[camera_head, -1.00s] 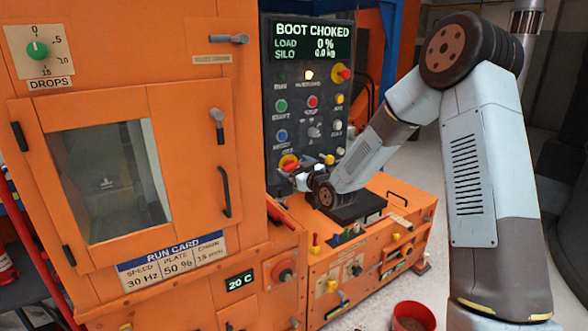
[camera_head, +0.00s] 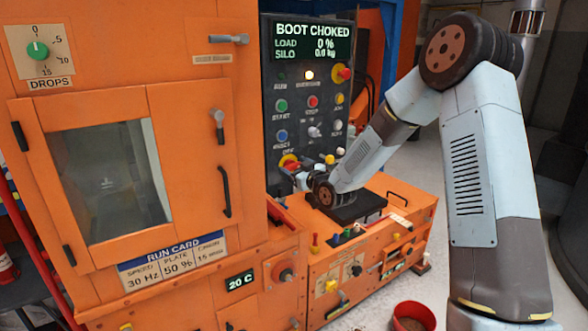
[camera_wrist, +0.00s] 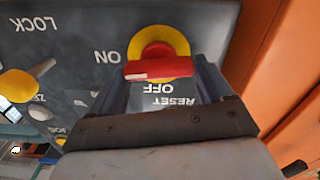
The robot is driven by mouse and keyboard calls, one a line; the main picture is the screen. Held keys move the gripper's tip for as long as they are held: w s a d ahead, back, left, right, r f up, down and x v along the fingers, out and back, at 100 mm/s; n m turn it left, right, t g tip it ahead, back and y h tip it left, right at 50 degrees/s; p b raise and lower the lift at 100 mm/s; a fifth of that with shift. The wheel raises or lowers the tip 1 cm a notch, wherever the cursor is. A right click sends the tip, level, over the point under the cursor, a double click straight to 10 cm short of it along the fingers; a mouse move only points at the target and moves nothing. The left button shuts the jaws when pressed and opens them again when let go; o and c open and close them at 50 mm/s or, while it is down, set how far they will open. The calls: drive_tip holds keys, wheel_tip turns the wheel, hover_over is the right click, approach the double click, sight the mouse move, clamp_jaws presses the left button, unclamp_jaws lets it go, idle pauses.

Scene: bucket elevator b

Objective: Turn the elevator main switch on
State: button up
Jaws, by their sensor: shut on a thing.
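The main switch is a red handle (camera_wrist: 160,69) on a yellow disc (camera_wrist: 180,50), near the lower edge of the dark control panel. In the wrist view, which shows the lettering upside down, the handle lies crosswise, with ON to its left and OFF below it. My gripper (camera_wrist: 164,80) is shut on this handle, one finger at each end. In the head view the switch's yellow disc (camera_head: 288,160) shows at the panel's lower left, partly hidden by my gripper (camera_head: 297,172).
Several buttons sit above the switch. An orange cabinet (camera_head: 180,50) stands close on the left. An orange bench unit (camera_head: 370,245) is below my arm, with a red bucket (camera_head: 413,318) in front.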

drive_tip(key=shift+m, duration=1.3)
drive_tip(key=o, duration=1)
drive_tip(key=shift+c, duration=0.2)
drive_tip(key=v, duration=1.3)
drive_tip(key=shift+s+d, duration=0.3)
